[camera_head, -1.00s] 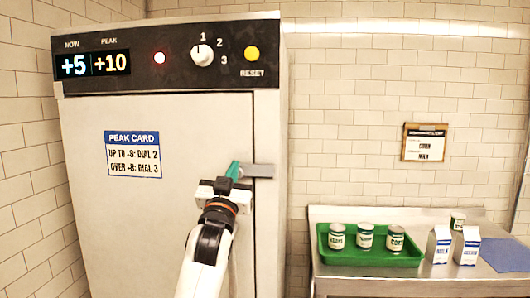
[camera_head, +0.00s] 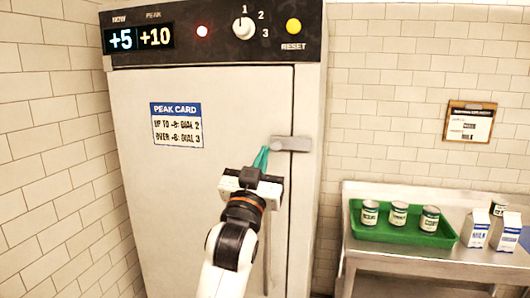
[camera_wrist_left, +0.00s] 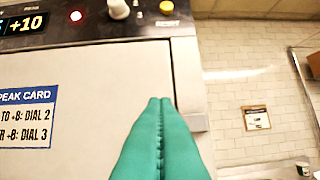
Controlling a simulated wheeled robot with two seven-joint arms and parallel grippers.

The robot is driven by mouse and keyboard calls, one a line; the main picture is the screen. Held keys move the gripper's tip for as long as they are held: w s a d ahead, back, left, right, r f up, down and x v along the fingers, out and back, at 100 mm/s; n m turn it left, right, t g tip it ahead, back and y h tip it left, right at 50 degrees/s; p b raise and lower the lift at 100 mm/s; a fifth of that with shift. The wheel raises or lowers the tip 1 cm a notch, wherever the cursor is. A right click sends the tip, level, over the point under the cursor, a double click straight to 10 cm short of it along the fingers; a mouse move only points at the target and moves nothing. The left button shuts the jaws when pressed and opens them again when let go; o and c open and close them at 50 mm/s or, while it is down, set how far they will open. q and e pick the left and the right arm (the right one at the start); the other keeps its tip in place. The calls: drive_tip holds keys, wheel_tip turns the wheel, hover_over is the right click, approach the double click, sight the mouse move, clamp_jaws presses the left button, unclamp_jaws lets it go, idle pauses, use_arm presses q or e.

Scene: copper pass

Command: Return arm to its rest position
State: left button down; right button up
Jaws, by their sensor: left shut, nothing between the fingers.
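My left gripper (camera_head: 262,158) is in front of the tall fridge's door, its teal fingers pointing up beside the grey door latch (camera_head: 291,144). In the left wrist view the two teal fingers (camera_wrist_left: 160,104) are pressed together with nothing between them. I cannot tell whether the fingertips touch the latch or the door. The fridge door (camera_head: 200,200) looks shut. My right gripper is not in view.
The fridge panel has displays (camera_head: 139,38) reading +5 and +10, a lit red lamp (camera_head: 202,31), a dial (camera_head: 243,28) and a yellow reset button (camera_head: 293,26). At right, a steel counter (camera_head: 400,255) bears a green tray (camera_head: 362,228) with three cans, and milk cartons (camera_head: 475,228).

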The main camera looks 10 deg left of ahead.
use_arm(q)
drive_tip(key=shift+f, duration=0.1)
